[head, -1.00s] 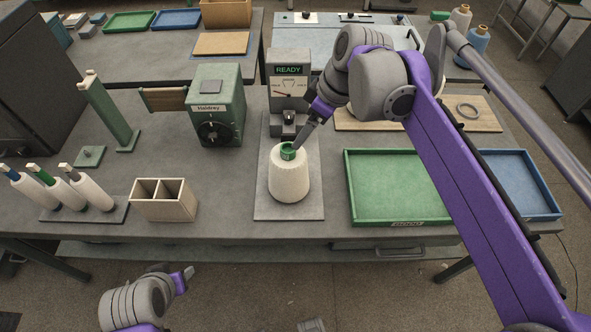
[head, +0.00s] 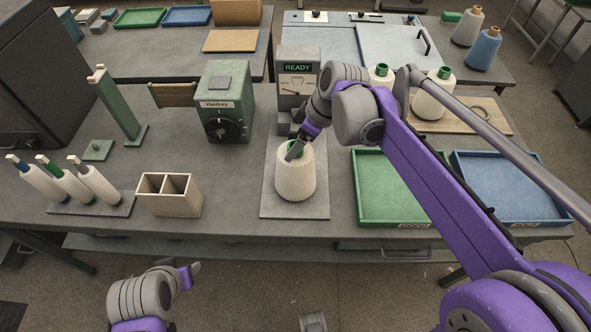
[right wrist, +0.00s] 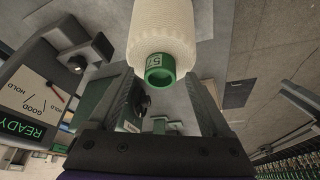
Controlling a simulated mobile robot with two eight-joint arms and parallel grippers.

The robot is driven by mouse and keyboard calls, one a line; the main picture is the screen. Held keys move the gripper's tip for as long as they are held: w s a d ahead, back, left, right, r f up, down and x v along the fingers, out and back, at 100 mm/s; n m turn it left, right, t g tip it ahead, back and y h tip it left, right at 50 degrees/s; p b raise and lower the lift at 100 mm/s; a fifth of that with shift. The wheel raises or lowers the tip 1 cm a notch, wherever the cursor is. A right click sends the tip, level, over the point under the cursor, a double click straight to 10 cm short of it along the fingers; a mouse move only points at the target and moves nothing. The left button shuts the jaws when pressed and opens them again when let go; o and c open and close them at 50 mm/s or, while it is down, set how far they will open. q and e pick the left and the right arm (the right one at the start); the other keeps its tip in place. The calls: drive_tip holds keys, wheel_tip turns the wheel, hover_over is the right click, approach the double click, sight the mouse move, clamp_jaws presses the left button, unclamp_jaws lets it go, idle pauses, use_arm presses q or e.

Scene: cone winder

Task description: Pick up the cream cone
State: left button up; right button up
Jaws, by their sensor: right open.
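The cream cone (head: 295,180) stands upright, its green tube top partly hidden by my right gripper in the head view. My right gripper (head: 294,150) is at the cone's top. In the right wrist view the cream cone (right wrist: 162,28) points its green tube end (right wrist: 160,70) into the space between the open fingers of the right gripper (right wrist: 160,90). The fingers stand on either side, with gaps, and hold nothing. My left gripper (head: 190,273) is in front of the table, away from the cone; its opening is unclear.
The cone stands on a grey plate (head: 280,210) before a gauge reading READY (head: 297,80). A green tray (head: 385,205) and blue tray (head: 510,185) lie right. A wooden divided box (head: 168,205) stands left. Other cream cones (head: 432,100) stand on a board behind my right arm.

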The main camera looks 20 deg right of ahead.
drive_tip(key=shift+f, duration=0.2)
clamp_jaws()
drive_tip(key=shift+r, duration=0.1)
drive_tip(key=shift+r, duration=0.1)
